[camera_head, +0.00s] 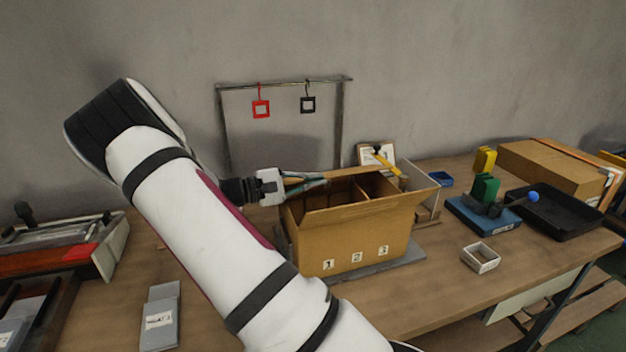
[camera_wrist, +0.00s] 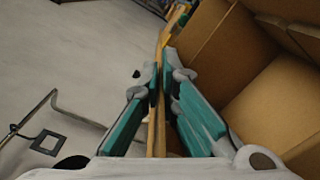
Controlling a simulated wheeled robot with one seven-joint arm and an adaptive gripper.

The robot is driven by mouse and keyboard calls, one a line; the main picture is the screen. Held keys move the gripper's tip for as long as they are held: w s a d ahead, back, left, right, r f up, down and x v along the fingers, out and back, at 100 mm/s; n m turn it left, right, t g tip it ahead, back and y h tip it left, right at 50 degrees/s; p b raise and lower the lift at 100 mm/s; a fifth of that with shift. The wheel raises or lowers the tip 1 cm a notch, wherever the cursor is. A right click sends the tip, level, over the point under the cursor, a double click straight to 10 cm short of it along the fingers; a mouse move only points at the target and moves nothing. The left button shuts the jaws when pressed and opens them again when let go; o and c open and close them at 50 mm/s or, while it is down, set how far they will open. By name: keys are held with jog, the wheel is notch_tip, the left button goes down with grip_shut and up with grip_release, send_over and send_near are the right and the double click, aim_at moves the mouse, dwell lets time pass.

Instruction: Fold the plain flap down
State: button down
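The open cardboard box (camera_head: 352,243) stands on the table with numbered labels 1, 2 and 3 on its front. Its near flap (camera_head: 365,205) is raised and leans outward. My gripper (camera_head: 325,180) is at the box's back left top edge, pointing right along it. In the wrist view, the teal-padded fingers (camera_wrist: 164,72) lie close on both sides of a thin upright cardboard flap (camera_wrist: 163,45), seen edge-on, and look shut on it. The fingers hide part of this flap. I cannot make out whether it bears any marking.
Inside the box are dividers (camera_head: 355,191). A frame (camera_head: 342,125) with red and black hanging squares stands behind. A yellow-handled tool (camera_head: 386,160) is behind the box. A small white tray (camera_head: 481,258), blue scale (camera_head: 487,215) and black tray (camera_head: 560,215) lie right.

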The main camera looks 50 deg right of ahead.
jog(key=shift+w+f, duration=0.1)
jog(key=c, duration=1.8)
grip_release()
jog(key=shift+c, duration=0.2)
jog(key=v, duration=1.2)
jog(key=shift+a, duration=0.1)
